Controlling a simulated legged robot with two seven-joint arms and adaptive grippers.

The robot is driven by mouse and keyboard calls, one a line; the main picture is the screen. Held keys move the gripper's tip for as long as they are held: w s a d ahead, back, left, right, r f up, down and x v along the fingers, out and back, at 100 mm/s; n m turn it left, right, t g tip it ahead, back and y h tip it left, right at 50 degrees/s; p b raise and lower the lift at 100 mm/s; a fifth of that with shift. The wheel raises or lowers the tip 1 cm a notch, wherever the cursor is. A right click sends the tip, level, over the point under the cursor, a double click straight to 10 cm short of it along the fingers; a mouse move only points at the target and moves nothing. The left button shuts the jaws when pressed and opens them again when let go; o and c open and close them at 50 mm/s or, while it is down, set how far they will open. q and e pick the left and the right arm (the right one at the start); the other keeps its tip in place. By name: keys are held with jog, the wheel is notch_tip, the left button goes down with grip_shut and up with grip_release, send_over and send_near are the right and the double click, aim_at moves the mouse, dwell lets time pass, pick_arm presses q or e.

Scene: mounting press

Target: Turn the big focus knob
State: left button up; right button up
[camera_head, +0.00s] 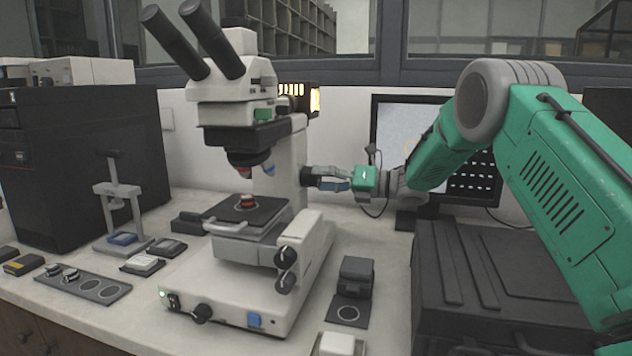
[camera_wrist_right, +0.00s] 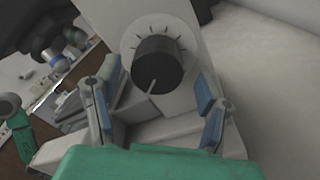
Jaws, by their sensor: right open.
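The white microscope (camera_head: 240,283) stands on the bench in the head view. The big focus knob (camera_wrist_right: 158,64) is a black, round knob with a white pointer line, set on a white face with tick marks in the right wrist view. In the head view the knob (camera_head: 307,176) shows as a dark shape on the right side of the column, partly covered by my gripper. My right gripper (camera_head: 328,180) is open beside it. In the wrist view its blue-padded fingers (camera_wrist_right: 153,93) stand on either side of the knob, apparently with gaps. My left gripper is not in view.
Two smaller black knobs (camera_head: 286,268) sit lower on the microscope's right side. A dark block (camera_head: 356,277) stands right of the base, and a large black case (camera_head: 490,285) lies beneath my right arm. A monitor (camera_head: 398,125) stands behind the gripper.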

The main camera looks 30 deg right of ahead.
jog(key=shift+x, duration=0.95)
jog(key=shift+c, duration=0.8)
jog(key=shift+s, duration=0.15)
jog(key=c, duration=1)
